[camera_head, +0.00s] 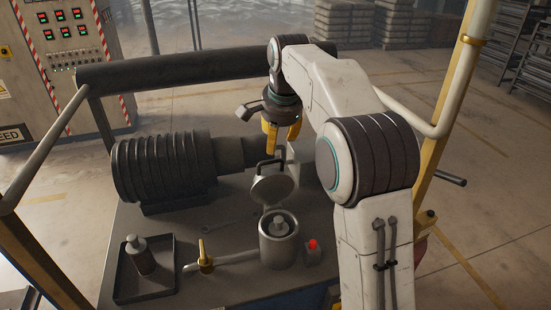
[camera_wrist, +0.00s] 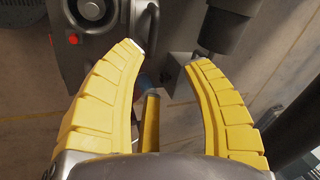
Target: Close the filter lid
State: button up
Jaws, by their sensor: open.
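The filter lid (camera_head: 272,189) is a round grey metal disc with a bar handle (camera_head: 262,167). It stands raised, tilted up behind the open filter housing (camera_head: 278,250). A pale filter element (camera_head: 279,227) shows inside the housing, which is also at the top left of the wrist view (camera_wrist: 92,10). My gripper (camera_head: 281,138) has yellow fingers and is open above and behind the raised lid, close to its handle. In the wrist view my gripper (camera_wrist: 169,55) has its fingertips well apart with nothing clearly held between them. I cannot tell the lid there.
A red button box (camera_head: 313,251) stands right of the housing. A pipe with a yellow valve handle (camera_head: 205,258) runs to its left. A dark tray (camera_head: 160,293) holds a metal cylinder (camera_head: 140,258). A ribbed motor (camera_head: 165,168) and a thick rail (camera_head: 180,69) lie behind.

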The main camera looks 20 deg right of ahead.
aim_at(274, 162)
jog(key=shift+w+a+f+m+g, duration=0.1)
jog(key=shift+w+f+m, duration=0.1)
jog(key=shift+f+m, duration=0.85)
jog(key=shift+w+f+m+g, duration=0.15)
jog(key=shift+f+m, duration=0.45)
jog(key=shift+f, duration=0.9)
jog(key=shift+w+a+f+m+g, duration=0.1)
jog(key=shift+w+f+m, duration=0.1)
jog(key=shift+f+m, duration=0.85)
jog(key=shift+f, duration=0.2)
jog(key=shift+c, duration=0.2)
grip_shut()
